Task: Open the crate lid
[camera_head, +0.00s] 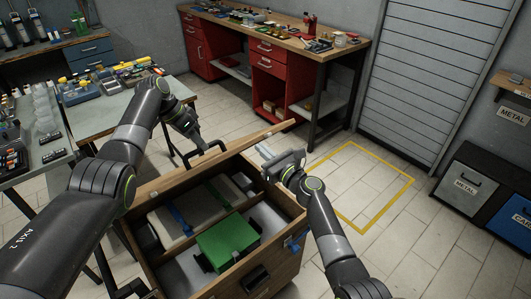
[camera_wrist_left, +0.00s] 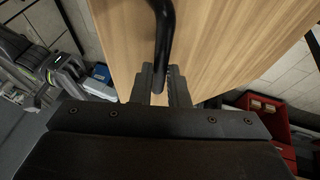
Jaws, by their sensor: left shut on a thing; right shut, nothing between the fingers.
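The wooden crate (camera_head: 275,250) stands in front of me with its inside showing. Its lid (camera_head: 262,134) is raised at the far side, seen nearly edge-on. My left gripper (camera_head: 197,145) is at the lid's black handle (camera_head: 214,145). In the left wrist view, the left fingers (camera_wrist_left: 160,82) are shut on the handle (camera_wrist_left: 164,40), in front of the wooden lid face (camera_wrist_left: 215,45). My right gripper (camera_head: 270,158) is shut and empty above the crate's right side, close to the lid's right end.
Inside the crate lie a green box (camera_head: 228,240) and blue straps (camera_head: 180,220). A cluttered table (camera_head: 115,112) stands at the left. A red-drawer workbench (camera_head: 268,52) is at the back. Open floor with a yellow outline (camera_head: 385,205) lies at the right, before dark bins (camera_head: 465,187).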

